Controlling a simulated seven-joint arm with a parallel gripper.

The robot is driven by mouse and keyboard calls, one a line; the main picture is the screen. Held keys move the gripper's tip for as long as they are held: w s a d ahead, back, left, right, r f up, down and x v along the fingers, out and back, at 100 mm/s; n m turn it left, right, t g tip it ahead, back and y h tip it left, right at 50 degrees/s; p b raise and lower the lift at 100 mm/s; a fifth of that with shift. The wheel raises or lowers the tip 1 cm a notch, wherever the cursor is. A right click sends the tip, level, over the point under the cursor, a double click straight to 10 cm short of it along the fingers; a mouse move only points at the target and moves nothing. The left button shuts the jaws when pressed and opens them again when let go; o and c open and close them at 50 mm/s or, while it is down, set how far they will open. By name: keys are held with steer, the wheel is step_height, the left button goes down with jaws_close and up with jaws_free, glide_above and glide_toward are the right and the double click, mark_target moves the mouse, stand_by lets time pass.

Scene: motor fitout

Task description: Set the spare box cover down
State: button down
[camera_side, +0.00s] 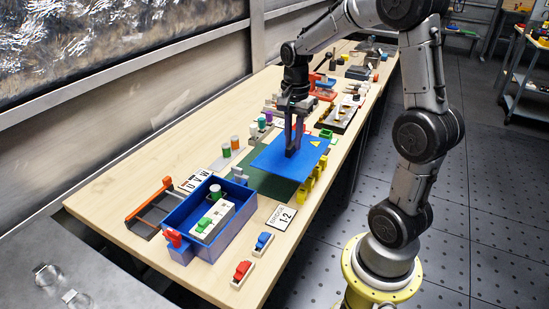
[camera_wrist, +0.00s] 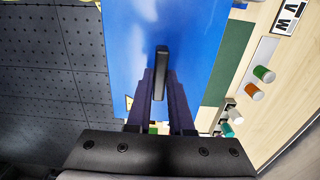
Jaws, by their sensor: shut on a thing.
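The spare box cover (camera_side: 276,154) is a flat blue plate with a yellow warning triangle and a dark handle standing up from its middle. My gripper (camera_side: 294,151) is shut on that handle, with the fingers pointing down. In the wrist view the blue cover (camera_wrist: 190,25) fills the upper middle, and my gripper (camera_wrist: 161,80) closes around the dark handle. The cover is roughly level over a dark green mat (camera_side: 258,184). The mat also shows beside it in the wrist view (camera_wrist: 232,55). I cannot tell whether the cover touches the mat.
A blue open box (camera_side: 178,216) with a white block inside stands at the near left. Several yellow pieces (camera_side: 309,184) line the cover's right side. A "BRIDGE 1-2" card (camera_side: 281,217), a blue switch (camera_side: 263,242) and a red switch (camera_side: 242,272) lie near the front.

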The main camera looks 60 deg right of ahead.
mark_target(276, 138)
steer(key=w, duration=0.1)
steer(key=w+d+f, duration=0.1)
steer(key=w+d, duration=0.1)
steer(key=shift+w+f, duration=0.25)
steer(key=shift+f, duration=0.1)
steer(key=w+f, duration=0.1)
steer(key=w+d+f, duration=0.1)
steer(key=f, duration=0.1)
steer(key=w+d+f, duration=0.1)
steer(key=f, duration=0.1)
steer(key=shift+w+f, duration=0.15)
steer(key=shift+w, duration=0.25)
steer(key=shift+w+d+f, duration=0.1)
steer(key=shift+w+f, duration=0.05)
steer(key=shift+f, duration=1.6)
steer(key=shift+f, duration=0.1)
steer(key=c, duration=0.8)
jaws_free()
